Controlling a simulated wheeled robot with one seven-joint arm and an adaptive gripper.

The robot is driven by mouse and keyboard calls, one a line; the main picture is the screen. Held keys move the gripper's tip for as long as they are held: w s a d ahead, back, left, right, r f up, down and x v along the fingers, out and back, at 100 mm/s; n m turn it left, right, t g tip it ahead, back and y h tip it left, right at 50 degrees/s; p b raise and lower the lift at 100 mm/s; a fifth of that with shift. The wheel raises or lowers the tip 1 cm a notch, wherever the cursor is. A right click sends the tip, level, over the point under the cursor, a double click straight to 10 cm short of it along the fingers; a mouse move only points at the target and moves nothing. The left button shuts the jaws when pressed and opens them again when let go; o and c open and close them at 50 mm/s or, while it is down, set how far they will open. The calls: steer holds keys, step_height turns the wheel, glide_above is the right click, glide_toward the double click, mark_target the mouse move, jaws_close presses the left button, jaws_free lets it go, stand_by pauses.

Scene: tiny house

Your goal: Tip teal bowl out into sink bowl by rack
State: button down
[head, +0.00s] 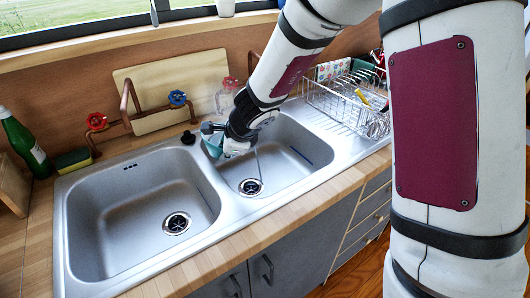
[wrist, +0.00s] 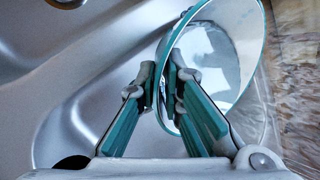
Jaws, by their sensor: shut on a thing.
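My gripper (head: 226,147) is over the left part of the right sink bowl (head: 292,155), the one by the rack, near the divider. In the wrist view my gripper (wrist: 163,88) is shut on the rim of the teal bowl (wrist: 240,62). The bowl appears tilted, with a teal rim and a shiny, pale inside; I cannot tell whether it holds anything. In the head view only a small part of the teal bowl (head: 212,146) shows beside my gripper, and the rest is hidden.
A wire dish rack (head: 345,100) stands right of the sink. The left sink bowl (head: 140,215) is empty. Behind are a cutting board (head: 180,85), a copper pipe with red and blue knobs (head: 135,115), and a clear jug (head: 226,97). A green bottle (head: 25,147) and sponge (head: 73,162) stand left.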

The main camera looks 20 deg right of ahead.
steer(key=shift+w+d+f+y+b, duration=0.1)
steer(key=shift+d+f+y+b, duration=0.65)
steer(key=shift+b, duration=1.4)
steer(key=shift+d+f+m+y+b, duration=0.2)
steer(key=shift+d+m+y+b, duration=0.3)
steer(key=shift+d+y+b, duration=0.4)
steer(key=shift+w+d+r+m+y, duration=0.1)
steer(key=shift+d+r+m+y, duration=0.2)
steer(key=shift+d+r+y, duration=0.3)
steer(key=shift+d+r+m+t+y, duration=0.45)
steer(key=shift+d+r+y, duration=0.25)
steer(key=shift+y, duration=0.55)
stand_by(0.9)
